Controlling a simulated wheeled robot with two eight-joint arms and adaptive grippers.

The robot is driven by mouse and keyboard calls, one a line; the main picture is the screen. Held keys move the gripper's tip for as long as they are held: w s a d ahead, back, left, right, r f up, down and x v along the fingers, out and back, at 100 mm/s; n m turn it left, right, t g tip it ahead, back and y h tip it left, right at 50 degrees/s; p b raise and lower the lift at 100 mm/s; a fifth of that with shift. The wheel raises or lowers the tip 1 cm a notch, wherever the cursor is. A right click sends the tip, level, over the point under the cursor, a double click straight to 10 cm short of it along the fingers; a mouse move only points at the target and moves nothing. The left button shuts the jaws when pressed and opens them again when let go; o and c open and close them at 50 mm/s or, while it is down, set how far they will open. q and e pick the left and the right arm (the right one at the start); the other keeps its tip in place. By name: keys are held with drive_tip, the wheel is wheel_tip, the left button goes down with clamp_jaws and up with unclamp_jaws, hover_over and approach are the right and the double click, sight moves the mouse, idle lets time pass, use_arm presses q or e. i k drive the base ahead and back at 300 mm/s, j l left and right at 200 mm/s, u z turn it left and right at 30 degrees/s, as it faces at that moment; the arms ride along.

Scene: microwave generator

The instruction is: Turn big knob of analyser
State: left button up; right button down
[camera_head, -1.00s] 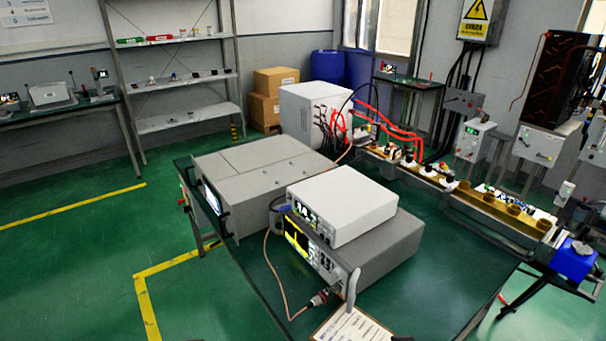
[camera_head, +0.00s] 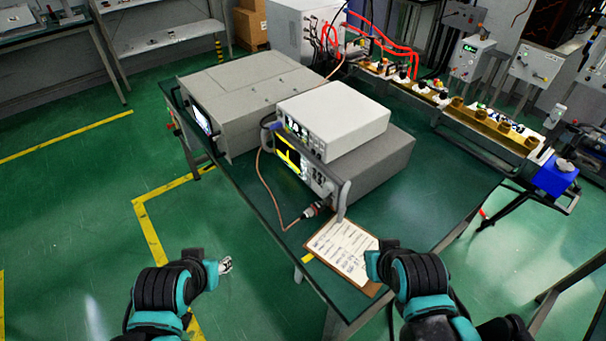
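The analyser (camera_head: 375,168) is a grey box with a lit yellow-and-black screen (camera_head: 288,158) on its front panel. It stands on the dark green table with a white instrument (camera_head: 333,118) on top of it. Small controls show to the right of the screen, but the big knob is too small to make out surely. A cable runs from a connector (camera_head: 313,210) low on the panel. My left gripper (camera_head: 224,267) is over the floor, left of the table's front edge. My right gripper (camera_head: 373,266) is by the clipboard, below and apart from the analyser. Whether either is open is unclear.
A clipboard with paper (camera_head: 341,250) lies in front of the analyser. A large grey unit (camera_head: 250,95) stands behind it on the left. The green table (camera_head: 440,190) is clear to the right. A brass-coloured waveguide bench (camera_head: 490,125) runs behind on the right.

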sight(328, 187)
drive_tip(key=k+j+z, duration=0.2)
drive_tip(key=k, duration=0.3)
drive_tip(key=k+j+z, duration=0.2)
drive_tip(key=k, duration=0.3)
drive_tip(key=i+j+u, duration=0.15)
drive_tip(key=j+u, duration=0.1)
drive_tip(key=j, duration=0.2)
